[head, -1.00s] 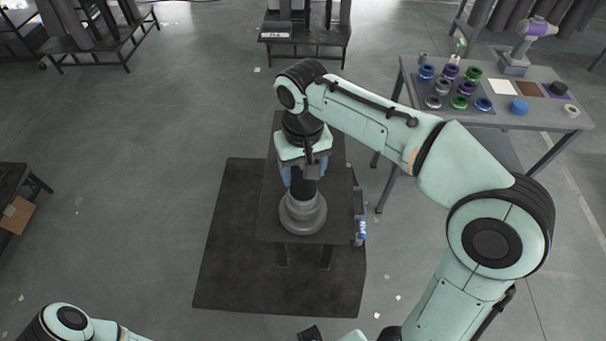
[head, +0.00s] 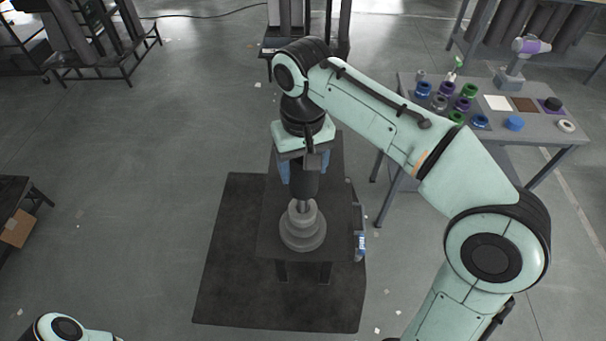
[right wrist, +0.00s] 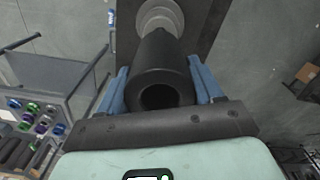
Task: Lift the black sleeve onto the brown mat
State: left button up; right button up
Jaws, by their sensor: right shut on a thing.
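The black sleeve (head: 304,184) is upright between the blue fingers of my right gripper (head: 304,166), which is shut on it. Under it stands a grey stepped base (head: 303,232) with a thin post, part of which shows below the sleeve. I cannot tell whether the post's top is still inside the sleeve. In the right wrist view the sleeve (right wrist: 158,75) shows its open end between both fingers (right wrist: 160,82). The brown mat (head: 524,104) lies bare on the grey table at the right, far from the sleeve. My left gripper is out of view.
The base stands on a small dark table (head: 335,240) with a blue-labelled can (head: 361,244) at its right edge. The grey table (head: 545,133) holds several coloured rings, a white mat (head: 497,102), a black piece (head: 553,103) on a purple mat, and a purple-and-grey device (head: 518,62).

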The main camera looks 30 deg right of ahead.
pick_arm(q)
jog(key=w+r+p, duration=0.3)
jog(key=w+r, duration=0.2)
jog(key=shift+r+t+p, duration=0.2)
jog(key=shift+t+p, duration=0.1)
jog(key=shift+p, duration=0.05)
pick_arm(e)
notch_tip(320, 180, up, 13)
jog(key=shift+f, duration=0.15)
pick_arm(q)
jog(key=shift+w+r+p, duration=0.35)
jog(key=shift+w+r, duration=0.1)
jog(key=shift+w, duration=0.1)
pick_arm(e)
jog(key=shift+r, duration=0.5)
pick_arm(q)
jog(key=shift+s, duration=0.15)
pick_arm(e)
jog(key=shift+s, duration=0.1)
